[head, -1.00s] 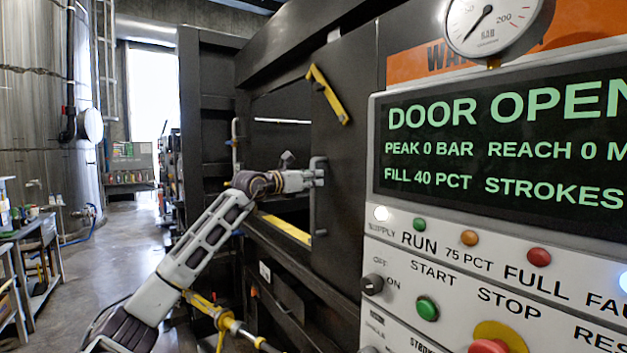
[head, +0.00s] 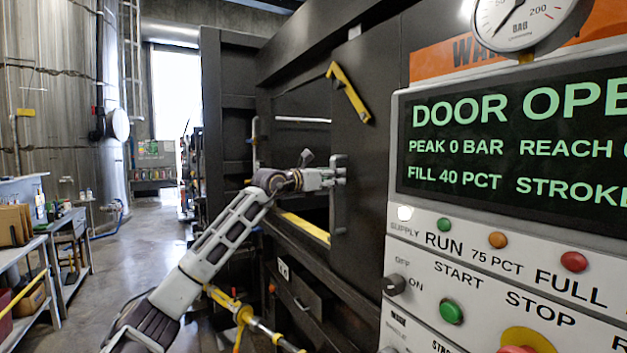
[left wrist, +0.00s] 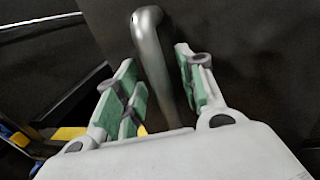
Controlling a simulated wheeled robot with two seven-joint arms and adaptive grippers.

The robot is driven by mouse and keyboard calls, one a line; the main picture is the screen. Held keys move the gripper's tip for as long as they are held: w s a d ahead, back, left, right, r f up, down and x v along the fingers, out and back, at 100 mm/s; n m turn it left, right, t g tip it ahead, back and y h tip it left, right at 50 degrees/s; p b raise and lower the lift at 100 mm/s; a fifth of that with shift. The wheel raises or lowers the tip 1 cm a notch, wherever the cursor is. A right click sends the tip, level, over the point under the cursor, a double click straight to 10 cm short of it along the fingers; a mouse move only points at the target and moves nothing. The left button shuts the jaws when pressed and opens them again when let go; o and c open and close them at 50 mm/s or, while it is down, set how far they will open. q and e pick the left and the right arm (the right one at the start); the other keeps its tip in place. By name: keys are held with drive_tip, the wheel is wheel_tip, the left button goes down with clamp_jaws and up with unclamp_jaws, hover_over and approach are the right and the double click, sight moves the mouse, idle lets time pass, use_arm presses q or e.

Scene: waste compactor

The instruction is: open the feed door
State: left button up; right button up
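The feed door (head: 365,190) is a dark panel, standing to the right of an opening (head: 303,165) in the dark machine wall. Its upright grey handle (head: 339,218) is near the panel's left edge. My left gripper (head: 340,176) is at the middle of this handle. In the left wrist view, the bent metal handle (left wrist: 152,45) runs between the two green-padded fingers of the gripper (left wrist: 160,85). The fingers stand apart around the handle, with a gap visible on its left side. The handle's lower part is hidden behind the gripper body. My right gripper is not in view.
The control panel (head: 510,215) stands close on the right, its screen beginning "DOOR OPE". A yellow bar (head: 348,92) is fixed above the handle. A yellow-edged sill (head: 305,228) lies below the opening. Benches (head: 40,255) are at the left; the floor between is clear.

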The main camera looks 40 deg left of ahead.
use_arm(q)
drive_tip(key=s+a, duration=0.1)
drive_tip(key=s, duration=0.8)
drive_tip(key=shift+a, duration=0.3)
idle(0.7)
drive_tip(key=shift+s+a, duration=0.25)
drive_tip(key=shift+s, duration=0.7)
drive_tip(key=shift+s, duration=0.25)
idle(0.7)
